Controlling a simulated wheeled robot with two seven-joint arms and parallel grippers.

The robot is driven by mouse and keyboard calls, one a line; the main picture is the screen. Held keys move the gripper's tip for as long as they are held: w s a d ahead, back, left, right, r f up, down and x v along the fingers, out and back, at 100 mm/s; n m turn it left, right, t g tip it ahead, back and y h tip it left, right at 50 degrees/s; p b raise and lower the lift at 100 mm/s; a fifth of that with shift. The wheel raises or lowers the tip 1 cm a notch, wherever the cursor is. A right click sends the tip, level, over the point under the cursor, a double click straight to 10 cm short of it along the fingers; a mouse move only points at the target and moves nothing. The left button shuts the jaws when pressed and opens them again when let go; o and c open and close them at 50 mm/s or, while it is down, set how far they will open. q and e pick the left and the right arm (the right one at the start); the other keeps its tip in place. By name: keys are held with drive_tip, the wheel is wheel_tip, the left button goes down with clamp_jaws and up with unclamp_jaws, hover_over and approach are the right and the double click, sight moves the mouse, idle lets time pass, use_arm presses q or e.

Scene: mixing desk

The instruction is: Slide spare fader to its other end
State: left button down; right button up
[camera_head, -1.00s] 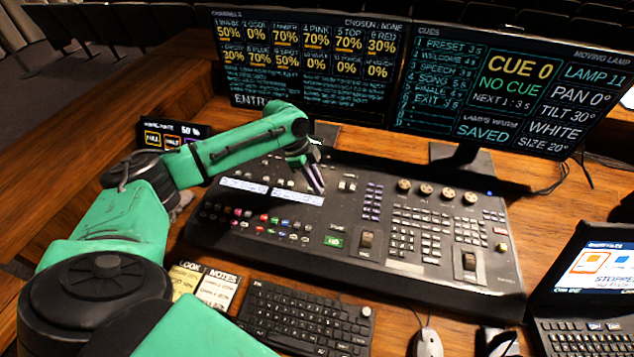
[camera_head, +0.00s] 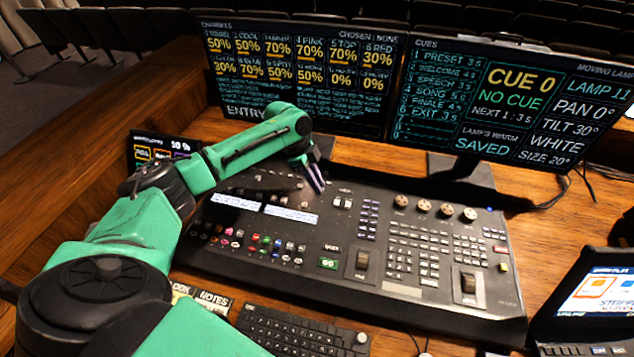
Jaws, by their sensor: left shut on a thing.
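The mixing desk (camera_head: 415,285) is a dark console with rows of buttons, knobs and small faders. My left gripper (camera_head: 317,184) points down at its upper middle part, near the far edge. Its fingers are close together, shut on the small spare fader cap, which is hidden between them. Its slot cannot be made out at this size. On the channel screen (camera_head: 300,75), the fourth value in the lower row reads 50%. My right gripper is not in view.
Two monitors stand behind the desk, the right one (camera_head: 515,100) showing cues. A small screen (camera_head: 160,150) stands beside my left arm. A keyboard (camera_head: 300,335) lies in front, and a laptop (camera_head: 590,300) is at the right.

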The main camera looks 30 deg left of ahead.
use_arm(q)
drive_tip(key=c, duration=0.9)
unclamp_jaws()
drive_tip(key=shift+w+a+r, duration=0.1)
drive_tip(key=shift+w+r, duration=0.15)
drive_tip(key=shift+o, duration=0.7)
drive_tip(key=shift+s+f, duration=0.1)
drive_tip(key=shift+s, duration=0.05)
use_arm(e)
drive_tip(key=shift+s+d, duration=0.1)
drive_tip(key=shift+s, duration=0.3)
use_arm(q)
drive_tip(key=shift+a+r, duration=0.1)
drive_tip(key=shift+r, duration=0.1)
drive_tip(key=b+v, duration=0.2)
drive_tip(key=v, duration=1.2)
drive_tip(key=shift+s+b, duration=0.15)
drive_tip(key=shift+b, duration=0.15)
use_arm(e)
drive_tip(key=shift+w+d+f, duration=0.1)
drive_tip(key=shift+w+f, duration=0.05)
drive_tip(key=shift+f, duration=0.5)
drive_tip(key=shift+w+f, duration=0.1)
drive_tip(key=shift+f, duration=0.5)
use_arm(q)
drive_tip(key=shift+a, duration=0.1)
